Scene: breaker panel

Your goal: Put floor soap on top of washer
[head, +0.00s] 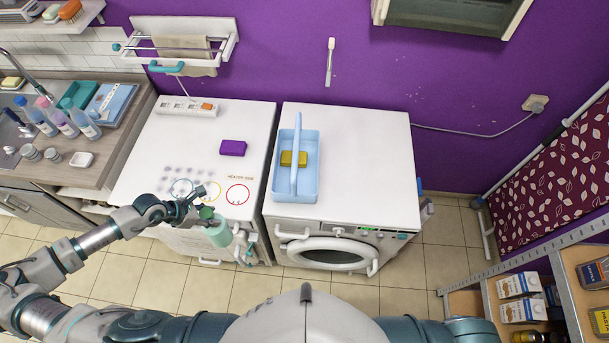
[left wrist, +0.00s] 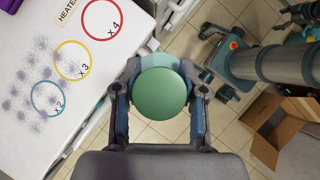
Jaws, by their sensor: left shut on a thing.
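The white washer (head: 350,150) with a round front door stands at the middle. On its top is a blue caddy (head: 281,185) with a yellow bar (head: 294,158) inside. A purple soap-like bar (head: 232,148) lies on the white machine to the left. My left gripper (head: 207,215) is in front of that left machine, shut on a green cylindrical thing (head: 219,235). Its round green end (left wrist: 162,92) shows between the fingers (left wrist: 160,100) in the left wrist view. I cannot tell whether it is the floor soap. My right gripper is not in view.
The left machine (head: 150,190) carries a power strip (head: 187,107) and coloured circles marked on its top. The washer's right half is clear. A counter with bottles (head: 65,120) stands at the left, a shelf with boxes (head: 520,285) at the right. An open cardboard box (left wrist: 275,130) is on the floor.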

